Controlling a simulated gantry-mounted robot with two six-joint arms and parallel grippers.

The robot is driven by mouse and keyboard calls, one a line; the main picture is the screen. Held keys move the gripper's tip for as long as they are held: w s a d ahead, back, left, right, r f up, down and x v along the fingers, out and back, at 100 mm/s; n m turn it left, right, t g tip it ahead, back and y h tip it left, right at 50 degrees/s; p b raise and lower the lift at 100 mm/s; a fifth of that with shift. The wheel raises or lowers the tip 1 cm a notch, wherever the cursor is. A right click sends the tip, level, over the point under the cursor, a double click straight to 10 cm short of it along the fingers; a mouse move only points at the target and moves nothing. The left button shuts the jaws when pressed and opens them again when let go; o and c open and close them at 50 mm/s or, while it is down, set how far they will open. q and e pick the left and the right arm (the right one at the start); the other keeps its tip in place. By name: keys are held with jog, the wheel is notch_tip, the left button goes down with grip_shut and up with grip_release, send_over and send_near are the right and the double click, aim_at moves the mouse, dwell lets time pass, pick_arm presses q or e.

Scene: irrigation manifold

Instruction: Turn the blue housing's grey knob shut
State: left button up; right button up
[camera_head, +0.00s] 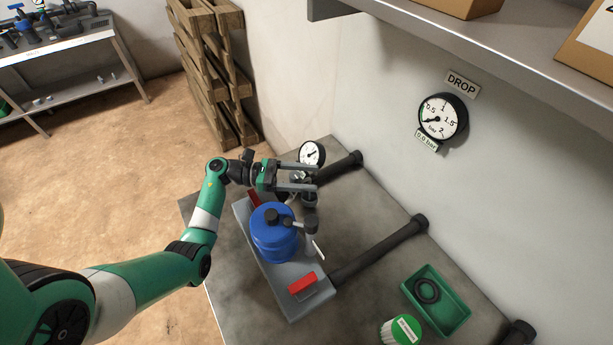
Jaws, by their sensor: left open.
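The blue housing (274,240) stands on a grey base on the table, with a dark cap on top. A grey knob-like part (289,222) shows at its right upper side, next to a dark grey upright fitting (311,225); I cannot tell how far the knob is turned. My left gripper (317,179) is open just behind the housing, its two fingers pointing right. A small metal fitting (301,178) below the white-faced gauge shows between or beneath the fingers; I cannot tell whether they touch it. My right gripper is out of view.
Red handles (302,283) sit on the grey base. Black pipes (380,250) run from it to the wall. A green tray (452,322) holds black rings, beside a green-and-white tub (401,331). A DROP gauge (442,117) hangs on the wall below a grey shelf (480,45).

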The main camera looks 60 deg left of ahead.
pick_arm(q)
jog(key=shift+c, duration=0.3)
grip_shut()
jog(key=n+y+p, duration=0.1)
jog(key=y, duration=0.1)
jog(key=n+t+y+p, duration=0.1)
jog(key=n+y, duration=0.1)
jog(key=a+n+t+y+p, duration=0.1)
jog(key=y, duration=0.1)
jog(key=shift+w+n+y, duration=0.25)
jog(key=shift+n+y, duration=0.05)
jog(key=shift+o, duration=0.3)
grip_release()
